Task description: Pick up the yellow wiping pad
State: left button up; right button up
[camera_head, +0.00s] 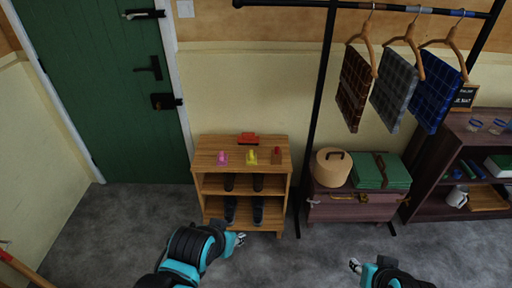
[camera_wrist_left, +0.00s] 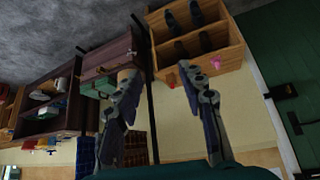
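The yellow wiping pad (camera_head: 251,157) sits on top of the small wooden shelf (camera_head: 210,144), between a pink item (camera_head: 222,157) and a red-brown item (camera_head: 276,155). My left gripper (camera_head: 239,240) is low in front of the shelf, apart from the pad. In the left wrist view, its two fingers (camera_wrist_left: 160,73) are spread with nothing between them; I cannot make out the pad there, and a finger covers part of the shelf top. My right gripper (camera_head: 355,265) is at the lower right, far from the pad; its fingers are too small to read.
A red item (camera_head: 248,138) lies behind the pad. Dark shoes (camera_head: 231,207) fill the lower shelves. A clothes rack with hanging cloths (camera_head: 394,90) and a chest (camera_head: 350,208) with a round box (camera_head: 332,167) stand to the right. The grey floor in front is clear.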

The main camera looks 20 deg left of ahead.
aim_at(251, 158)
jog(key=i+j+z, duration=0.3)
jog(key=i+j, duration=0.2)
jog(key=i, duration=0.15)
jog(key=i+j+z, duration=0.25)
jog(key=i+j, duration=0.4)
jog(key=j, duration=0.05)
